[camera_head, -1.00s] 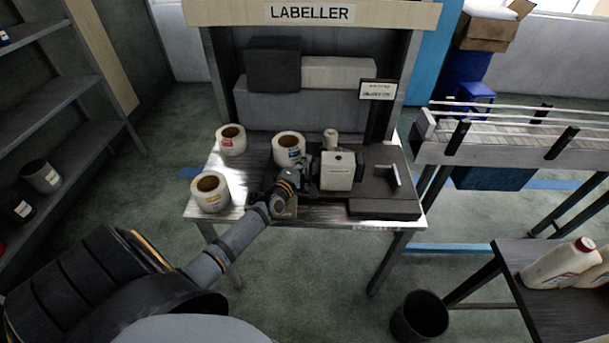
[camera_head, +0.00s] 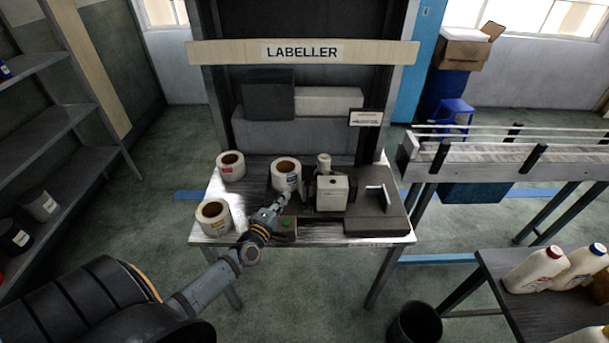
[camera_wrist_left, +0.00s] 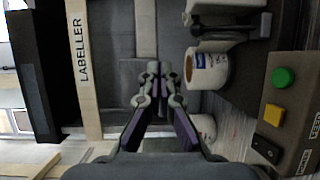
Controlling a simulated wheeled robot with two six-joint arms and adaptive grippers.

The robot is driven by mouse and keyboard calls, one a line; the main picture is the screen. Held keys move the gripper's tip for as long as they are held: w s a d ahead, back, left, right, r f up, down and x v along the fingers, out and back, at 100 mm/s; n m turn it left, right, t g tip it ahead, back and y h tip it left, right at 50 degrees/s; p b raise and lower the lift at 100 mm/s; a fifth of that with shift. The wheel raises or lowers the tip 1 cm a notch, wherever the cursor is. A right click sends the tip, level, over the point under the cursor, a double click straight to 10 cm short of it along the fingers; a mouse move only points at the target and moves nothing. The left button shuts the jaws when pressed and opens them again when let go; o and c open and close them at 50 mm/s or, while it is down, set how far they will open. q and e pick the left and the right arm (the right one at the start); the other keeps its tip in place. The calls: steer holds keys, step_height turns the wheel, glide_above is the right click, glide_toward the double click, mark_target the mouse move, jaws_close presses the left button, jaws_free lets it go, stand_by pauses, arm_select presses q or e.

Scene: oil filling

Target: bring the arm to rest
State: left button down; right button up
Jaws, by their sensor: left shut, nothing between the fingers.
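My left arm comes in from the lower left in the head view. Its left gripper (camera_head: 282,199) is shut and empty, just above the front of the labeller table (camera_head: 250,233). In the left wrist view the left gripper (camera_wrist_left: 160,78) has its fingertips together with nothing between them. The gripper is in front of a label roll (camera_head: 286,174) and close to the button box (camera_head: 286,232) in the head view. My right gripper is not in view.
Two more label rolls (camera_head: 231,165) (camera_head: 212,216) stand on the table's left side. The labelling machine (camera_head: 332,192) is right of the gripper. A conveyor (camera_head: 500,158) and a bottle table (camera_head: 505,300) stand at the right. Floor left of the table is clear.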

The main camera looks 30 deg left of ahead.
arm_select(q)
steer(key=s+d+f+m+g+h, duration=0.2)
steer(key=s+d+m+g+h, duration=0.15)
steer(key=d+m, duration=0.45)
steer(key=s+d+f+m+g+h, duration=0.1)
steer(key=s+d+m+g+h, duration=0.25)
steer(key=d+m, duration=0.4)
steer(key=s+a+r+m+g+y, duration=0.25)
steer(key=s+m+g+y, duration=0.35)
steer(key=s, duration=0.9)
steer(key=s+a+f+n+g+b, duration=0.1)
steer(key=a+f+b, duration=0.1)
steer(key=f, duration=1.5)
steer(key=s+a+f+g+b, duration=0.1)
steer(key=s+f+b, duration=0.15)
steer(key=f, duration=1.45)
steer(key=s+a+f+g+b, duration=0.1)
steer(key=s+f+b, duration=0.1)
steer(key=s+f, duration=1.5)
steer(key=shift+f+b, duration=0.15)
steer(key=shift+b, duration=0.25)
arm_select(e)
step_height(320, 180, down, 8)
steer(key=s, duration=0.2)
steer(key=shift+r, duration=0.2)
arm_select(q)
steer(key=shift+a+n, duration=0.1)
steer(key=shift+n, duration=0.15)
